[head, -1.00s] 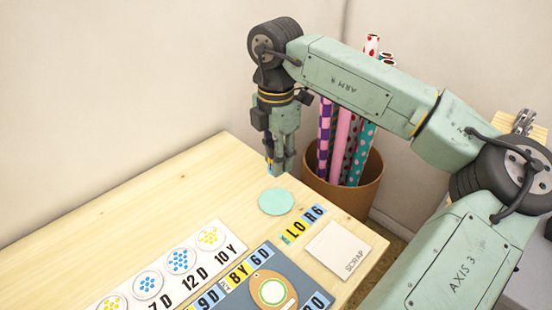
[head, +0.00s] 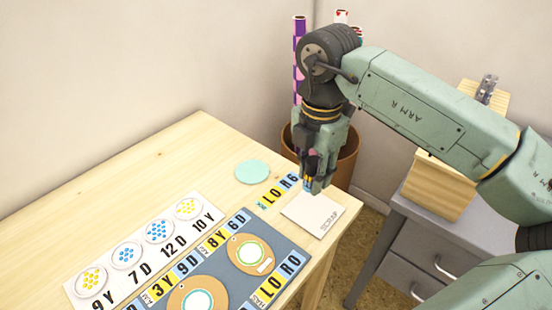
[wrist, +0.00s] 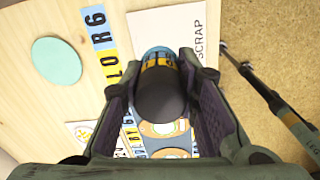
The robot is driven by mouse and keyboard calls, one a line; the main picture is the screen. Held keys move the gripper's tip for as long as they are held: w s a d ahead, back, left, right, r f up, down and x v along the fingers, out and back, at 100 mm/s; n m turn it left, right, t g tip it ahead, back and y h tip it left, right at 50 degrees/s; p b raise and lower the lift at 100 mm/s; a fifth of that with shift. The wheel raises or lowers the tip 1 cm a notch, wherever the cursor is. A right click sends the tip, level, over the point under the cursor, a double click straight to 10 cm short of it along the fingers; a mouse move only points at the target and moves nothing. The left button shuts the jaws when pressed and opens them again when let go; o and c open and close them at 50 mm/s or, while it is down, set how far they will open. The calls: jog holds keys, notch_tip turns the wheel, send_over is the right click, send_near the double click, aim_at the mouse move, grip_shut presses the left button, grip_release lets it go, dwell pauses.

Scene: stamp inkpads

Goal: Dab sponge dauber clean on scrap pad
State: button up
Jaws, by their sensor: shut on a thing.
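My gripper (head: 312,186) is over the left part of the white scrap pad (head: 322,226), near the table's right edge. It is shut on the sponge dauber (wrist: 160,92), whose dark rounded end and blue and yellow band show between the fingers in the wrist view. The scrap pad, marked SCRAP, also shows in the wrist view (wrist: 182,28), behind the dauber. In the head view the dauber is mostly hidden by the fingers. I cannot tell whether its sponge end touches the pad.
A mint disc (head: 252,171) lies left of the pad. A blue-grey board (head: 219,272) with round inkpads and a white strip (head: 133,262) with dotted discs lie nearer. A brown bin (head: 347,160) with rolls stands behind, and a grey drawer cabinet (head: 410,258) stands right.

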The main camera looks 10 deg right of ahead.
jog(key=shift+s+d+f, duration=0.3)
jog(key=shift+s+d, duration=0.05)
jog(key=shift+s, duration=0.3)
jog(key=shift+w+f+b, duration=0.1)
jog(key=shift+f+b, duration=1.05)
jog(key=shift+f, duration=1.15)
jog(key=shift+f+b, duration=0.6)
jog(key=shift+b, duration=0.1)
jog(key=shift+b, duration=0.35)
dwell(1.6)
jog(key=shift+r, duration=0.15)
jog(key=shift+r, duration=0.45)
